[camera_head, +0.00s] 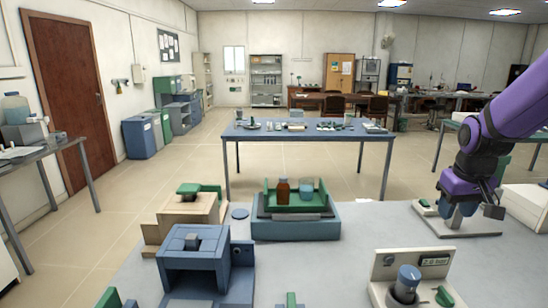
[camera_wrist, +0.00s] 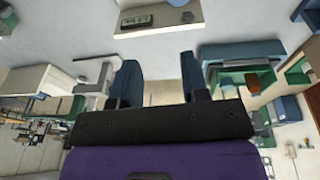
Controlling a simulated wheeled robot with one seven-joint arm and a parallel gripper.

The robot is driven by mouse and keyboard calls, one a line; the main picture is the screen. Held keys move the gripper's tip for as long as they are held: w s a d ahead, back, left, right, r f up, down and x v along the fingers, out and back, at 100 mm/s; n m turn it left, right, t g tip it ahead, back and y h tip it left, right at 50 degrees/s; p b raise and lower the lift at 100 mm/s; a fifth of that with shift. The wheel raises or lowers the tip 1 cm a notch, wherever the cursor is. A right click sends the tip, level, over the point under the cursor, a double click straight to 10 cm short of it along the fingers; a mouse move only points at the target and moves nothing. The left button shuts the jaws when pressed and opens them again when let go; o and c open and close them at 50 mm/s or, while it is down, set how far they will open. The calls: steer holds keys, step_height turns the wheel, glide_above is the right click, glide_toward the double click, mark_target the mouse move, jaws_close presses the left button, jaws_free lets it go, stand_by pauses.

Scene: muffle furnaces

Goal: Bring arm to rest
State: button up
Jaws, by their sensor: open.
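My purple arm comes in from the right edge of the head view. My gripper (camera_head: 462,209) points down over the right side of the near grey bench (camera_head: 330,262). In the wrist view my gripper (camera_wrist: 159,80) shows two blue fingers spread wide, with nothing between them.
A blue-green tray (camera_head: 268,229) holds a brown bottle (camera_head: 283,190) and a beaker (camera_head: 306,188). A blue furnace-like box (camera_head: 192,262) stands front left. A gauge panel marked "2.0 bar" (camera_head: 435,262) stands front right. The bench's middle is clear.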

steer(key=s+a+r+t, duration=0.1)
steer(key=s+a+r, duration=0.4)
steer(key=s, duration=0.5)
steer(key=s+a+r+t, duration=0.2)
steer(key=s+a+r, duration=0.3)
steer(key=s, duration=0.5)
steer(key=shift+s+a+r+y, duration=0.2)
steer(key=shift+r+y, duration=0.2)
steer(key=shift+r, duration=0.2)
